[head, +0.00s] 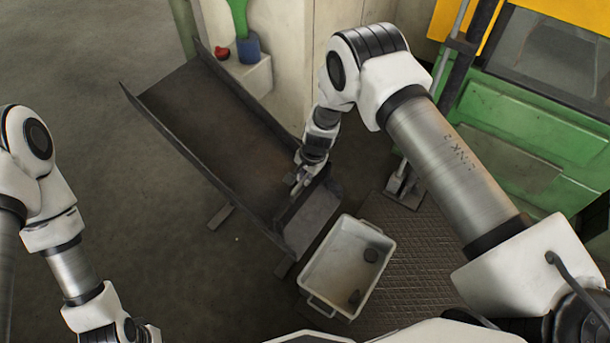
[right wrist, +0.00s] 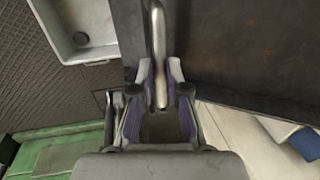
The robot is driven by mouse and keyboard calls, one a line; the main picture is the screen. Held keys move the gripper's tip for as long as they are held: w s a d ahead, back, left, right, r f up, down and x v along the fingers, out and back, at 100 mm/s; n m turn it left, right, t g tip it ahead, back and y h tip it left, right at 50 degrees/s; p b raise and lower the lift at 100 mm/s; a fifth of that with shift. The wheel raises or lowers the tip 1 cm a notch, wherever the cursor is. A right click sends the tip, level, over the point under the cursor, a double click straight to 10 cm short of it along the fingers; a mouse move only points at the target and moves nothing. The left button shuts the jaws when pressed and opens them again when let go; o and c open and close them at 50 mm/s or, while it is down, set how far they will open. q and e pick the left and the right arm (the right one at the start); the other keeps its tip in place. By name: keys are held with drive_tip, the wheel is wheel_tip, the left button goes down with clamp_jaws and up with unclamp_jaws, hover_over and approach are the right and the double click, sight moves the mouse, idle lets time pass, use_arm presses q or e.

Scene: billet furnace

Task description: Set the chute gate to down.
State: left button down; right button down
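The chute (head: 215,125) is a dark metal trough that slopes down from upper left to lower right in the head view. Its gate (head: 298,206) shows as a dark plate across the lower end, partly hidden by my right gripper. My right gripper (head: 299,182) is at the gate, over the chute's right side. In the right wrist view its fingers (right wrist: 160,82) close in on both sides of a pale metal handle bar (right wrist: 157,38) and appear to grip it. My left arm is at the lower left of the head view, and its fingertips are out of the picture.
A white bin (head: 314,272) with a few dark pieces stands below the chute's lower end. A green machine (head: 535,125) is at the right. Floor at the left is clear.

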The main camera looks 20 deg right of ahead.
wheel_tip(320, 180, down, 8)
drive_tip(key=b, duration=0.6)
drive_tip(key=shift+f, duration=0.15)
drive_tip(key=c, duration=1.2)
unclamp_jaws()
wheel_tip(320, 180, up, 12)
hover_over(305, 192)
drive_tip(key=s+d, duration=0.2)
drive_tip(key=shift+a+f, duration=0.1)
drive_tip(key=shift+a, duration=0.15)
